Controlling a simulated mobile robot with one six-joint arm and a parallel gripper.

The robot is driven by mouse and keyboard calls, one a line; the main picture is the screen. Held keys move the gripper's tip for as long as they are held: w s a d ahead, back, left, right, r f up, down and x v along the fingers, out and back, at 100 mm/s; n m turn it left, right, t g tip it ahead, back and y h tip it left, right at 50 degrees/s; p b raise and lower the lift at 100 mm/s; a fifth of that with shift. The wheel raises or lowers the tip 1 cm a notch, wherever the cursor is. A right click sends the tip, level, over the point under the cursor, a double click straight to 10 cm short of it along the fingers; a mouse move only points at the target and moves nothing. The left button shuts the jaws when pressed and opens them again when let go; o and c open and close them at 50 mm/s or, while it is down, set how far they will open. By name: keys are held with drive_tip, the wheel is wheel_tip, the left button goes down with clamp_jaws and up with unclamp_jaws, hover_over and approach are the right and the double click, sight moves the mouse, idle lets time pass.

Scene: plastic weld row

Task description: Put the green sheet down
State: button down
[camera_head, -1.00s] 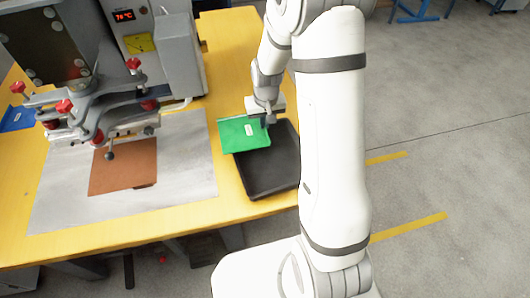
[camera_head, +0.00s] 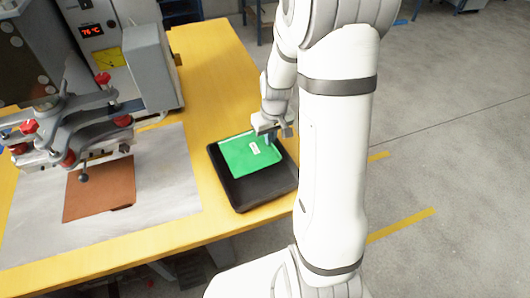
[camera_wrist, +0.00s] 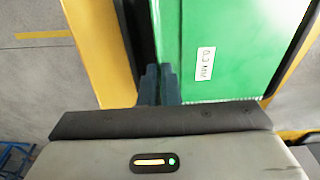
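The green sheet (camera_head: 240,160), with a small white label, is over the black tray (camera_head: 250,193) on the yellow table. I cannot tell whether it rests on the tray floor or hangs just above it. My gripper (camera_head: 271,143) is at the sheet's right edge. In the wrist view my gripper's fingers (camera_wrist: 159,85) are close together with the edge of the green sheet (camera_wrist: 230,30) between them. The black tray shows as dark strips (camera_wrist: 143,35) beside the sheet.
A grey welding press (camera_head: 75,140) with red knobs stands at the left. A brown sheet (camera_head: 100,188) lies under it on a grey plate (camera_head: 150,210). The yellow table (camera_head: 205,75) is clear behind the tray.

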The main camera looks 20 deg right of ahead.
sight(270, 148)
drive_tip(key=shift+f, duration=2.6)
drive_tip(key=c, duration=1.6)
unclamp_jaws()
drive_tip(key=shift+c, duration=0.2)
drive_tip(key=r, duration=0.4)
drive_tip(key=s+r, duration=0.1)
drive_tip(key=r, duration=0.7)
drive_tip(key=shift+s+r+p, duration=0.2)
drive_tip(key=shift+s+p, duration=0.1)
drive_tip(key=shift+p, duration=0.05)
drive_tip(key=s+a+r, duration=0.3)
drive_tip(key=s+r, duration=0.1)
drive_tip(key=s, duration=0.4)
drive_tip(key=s+a+r+m+t, duration=0.1)
drive_tip(key=s+a+r, duration=0.3)
drive_tip(key=s, duration=0.3)
drive_tip(key=shift+v, duration=0.85)
drive_tip(key=shift+s, duration=0.15)
